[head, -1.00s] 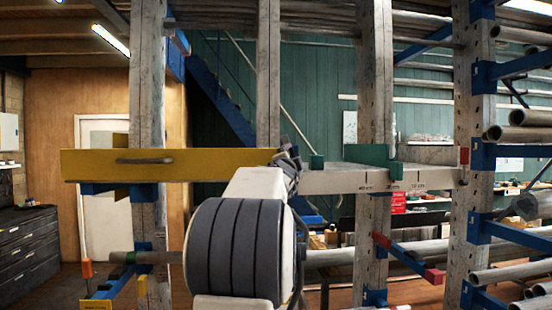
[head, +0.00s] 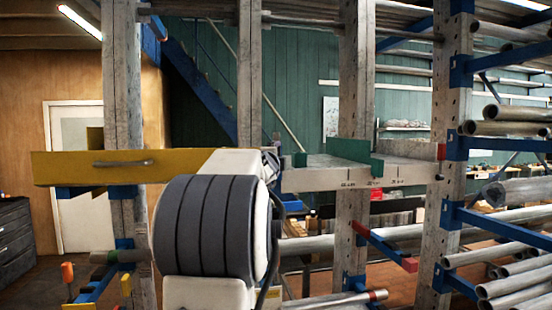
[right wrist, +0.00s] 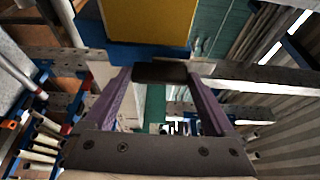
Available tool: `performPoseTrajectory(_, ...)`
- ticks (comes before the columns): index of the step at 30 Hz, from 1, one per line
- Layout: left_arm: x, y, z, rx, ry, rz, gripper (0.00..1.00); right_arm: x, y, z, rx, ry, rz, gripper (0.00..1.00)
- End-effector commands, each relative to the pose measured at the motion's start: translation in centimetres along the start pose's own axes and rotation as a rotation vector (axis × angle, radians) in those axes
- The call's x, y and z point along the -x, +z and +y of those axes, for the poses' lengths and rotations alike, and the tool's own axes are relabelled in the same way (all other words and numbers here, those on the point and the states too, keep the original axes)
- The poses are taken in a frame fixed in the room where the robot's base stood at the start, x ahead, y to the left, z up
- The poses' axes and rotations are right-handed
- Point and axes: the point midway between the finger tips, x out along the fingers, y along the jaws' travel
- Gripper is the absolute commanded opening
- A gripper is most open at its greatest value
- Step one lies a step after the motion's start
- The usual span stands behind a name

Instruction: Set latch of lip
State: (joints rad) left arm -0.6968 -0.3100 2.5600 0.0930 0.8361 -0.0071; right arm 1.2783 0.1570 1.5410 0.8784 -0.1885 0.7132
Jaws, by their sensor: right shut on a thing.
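A long yellow board (head: 60,169) with a grey bar handle (head: 123,163) lies level across the left post in the head view. My right arm's dark ribbed joint stands before its right part. My right gripper (head: 271,163) is mostly hidden behind the arm, near the board's right end. In the right wrist view, its purple fingers (right wrist: 160,74) are shut on a dark block (right wrist: 160,73). A yellow panel (right wrist: 150,20) with a blue strip shows just beyond. I cannot tell which part the dark block is. My left gripper is not in view.
A pale marked beam (head: 325,180) with green blocks (head: 345,149) continues to the right of my gripper. Wooden posts (head: 122,100) stand along the rack. Blue brackets with metal pipes (head: 500,260) stick out at the right. A blue arm with a red tip (head: 410,265) sits lower down.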

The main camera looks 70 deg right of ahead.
Motion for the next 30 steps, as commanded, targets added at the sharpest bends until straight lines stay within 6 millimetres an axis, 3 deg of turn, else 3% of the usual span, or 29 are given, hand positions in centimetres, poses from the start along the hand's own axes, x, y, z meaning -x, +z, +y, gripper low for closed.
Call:
performPoseTrajectory(6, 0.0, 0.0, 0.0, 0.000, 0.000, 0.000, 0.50, 0.0, 0.0, 0.0, -0.006, 0.000, 0.000, 0.00)
performPoseTrajectory(7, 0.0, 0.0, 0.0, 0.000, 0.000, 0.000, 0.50, 0.0, 0.0, 0.0, -0.006, 0.000, 0.000, 0.97)
performPoseTrajectory(17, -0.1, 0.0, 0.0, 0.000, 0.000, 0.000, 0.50, 0.4, 0.0, 0.0, -0.004, -0.001, -0.001, 1.00)
performPoseTrajectory(20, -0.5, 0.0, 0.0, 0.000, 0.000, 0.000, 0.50, 1.6, 0.0, 0.0, -0.006, -0.002, -0.001, 1.00)
performPoseTrajectory(30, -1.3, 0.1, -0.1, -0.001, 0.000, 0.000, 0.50, 8.2, 0.0, 0.0, -0.006, -0.003, -0.002, 1.00)
